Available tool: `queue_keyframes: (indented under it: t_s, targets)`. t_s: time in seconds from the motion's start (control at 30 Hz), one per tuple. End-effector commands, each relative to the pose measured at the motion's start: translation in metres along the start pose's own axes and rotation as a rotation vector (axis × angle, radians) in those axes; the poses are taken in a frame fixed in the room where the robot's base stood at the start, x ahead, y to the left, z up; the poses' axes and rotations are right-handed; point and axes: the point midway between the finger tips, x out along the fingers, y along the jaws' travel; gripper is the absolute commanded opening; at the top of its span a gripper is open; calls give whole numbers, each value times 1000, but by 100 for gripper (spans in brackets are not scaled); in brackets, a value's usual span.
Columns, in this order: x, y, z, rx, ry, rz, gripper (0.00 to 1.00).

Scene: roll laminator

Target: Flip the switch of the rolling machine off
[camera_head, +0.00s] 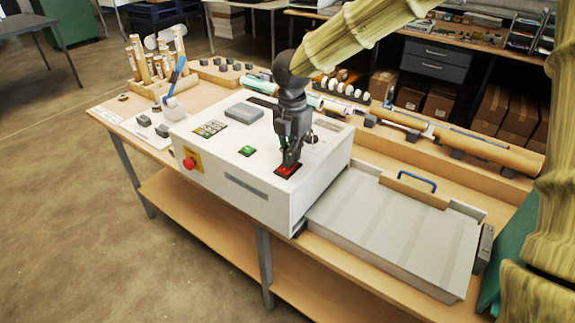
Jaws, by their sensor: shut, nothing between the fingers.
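The rolling machine is a white box (225,185) on a wooden workbench. Its top carries a red switch (287,170) near the front right corner and a green switch (247,151) to the left of it. My gripper (289,164) is shut and empty, pointing down with its tips at the red switch. The fingers hide part of that switch, so I cannot tell which way it is tilted or whether the tips press it. A red emergency button (189,163) on a yellow plate sits on the front face.
A grey flat feed table (395,235) with a blue handle (418,181) lies right of the machine. Long rolls (480,147) lie behind it. A blue lever (176,75) and upright tubes (140,60) stand at the left. The floor in front is clear.

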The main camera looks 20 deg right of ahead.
Motion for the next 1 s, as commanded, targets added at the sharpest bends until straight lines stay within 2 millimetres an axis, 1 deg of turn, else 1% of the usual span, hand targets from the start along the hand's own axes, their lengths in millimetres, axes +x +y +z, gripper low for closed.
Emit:
queue_keyframes:
  t_s: [0.13,1.0]
  targets:
    - [-5,-1,-1,0,2,-3,0]
    - [-59,0,0,0,1,-1,0]
